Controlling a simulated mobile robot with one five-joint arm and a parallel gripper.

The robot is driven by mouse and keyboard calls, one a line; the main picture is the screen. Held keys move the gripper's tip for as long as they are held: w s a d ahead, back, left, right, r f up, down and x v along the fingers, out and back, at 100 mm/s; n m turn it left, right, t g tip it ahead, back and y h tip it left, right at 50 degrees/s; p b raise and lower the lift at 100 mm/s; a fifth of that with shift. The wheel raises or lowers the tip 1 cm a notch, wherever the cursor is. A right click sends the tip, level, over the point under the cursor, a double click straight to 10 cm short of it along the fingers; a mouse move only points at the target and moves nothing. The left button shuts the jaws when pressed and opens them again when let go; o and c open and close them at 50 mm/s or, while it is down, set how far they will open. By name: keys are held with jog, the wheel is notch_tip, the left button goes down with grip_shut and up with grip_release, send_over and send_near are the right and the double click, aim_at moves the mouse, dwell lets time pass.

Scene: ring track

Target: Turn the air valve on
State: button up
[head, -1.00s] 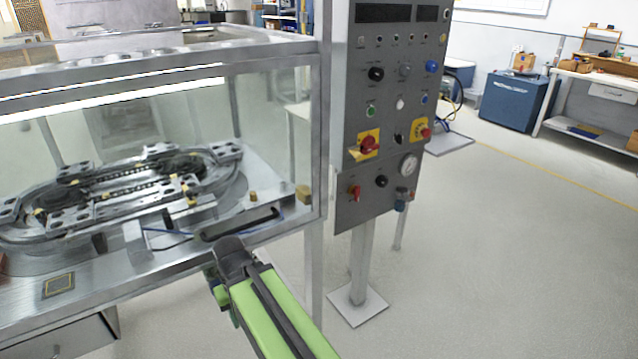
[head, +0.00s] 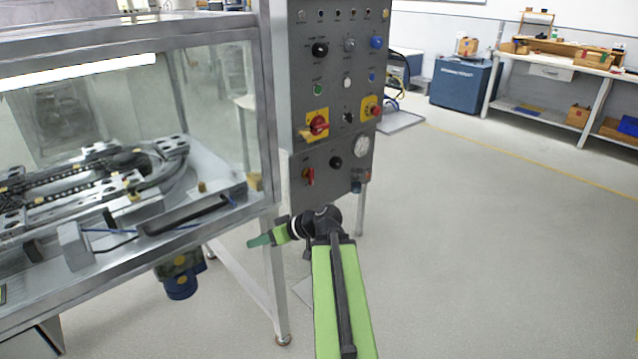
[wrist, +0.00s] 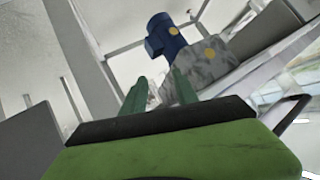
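The panel's lower plate (head: 325,175) carries a small red lever (head: 308,177), a black knob (head: 336,162) and a round pressure gauge (head: 361,146). The red lever looks like the air valve's handle, but I cannot read its label. My gripper (head: 258,241) is below and left of the red lever, apart from it, and points left in front of the enclosure's corner post. In the wrist view my gripper (wrist: 160,80) shows two green fingers spread with nothing between them. The lever cannot be made out in the wrist view.
A glass-walled machine (head: 120,130) with a ring track stands at left. Under it hangs a blue motor (head: 182,284), which also shows in the wrist view (wrist: 164,35). A large red switch (head: 319,124) sits above the lever. The floor at right is clear.

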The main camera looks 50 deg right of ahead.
jog(key=s+d+r+m+t+h+b, duration=0.1)
jog(key=s+d+r+t+h, duration=0.15)
jog(key=d, duration=0.55)
jog(key=s+d+r+t+h+b, duration=0.15)
jog(key=s+d, duration=0.25)
jog(key=d, duration=0.4)
jog(key=t+h, duration=0.3)
jog(key=t, duration=0.1)
send_near(313, 173)
jog(key=shift+m+y, duration=0.3)
jog(key=w, duration=0.8)
jog(key=shift+w+d+r, duration=0.1)
jog(key=shift+d+r, duration=0.1)
jog(key=shift+d, duration=0.2)
grip_shut()
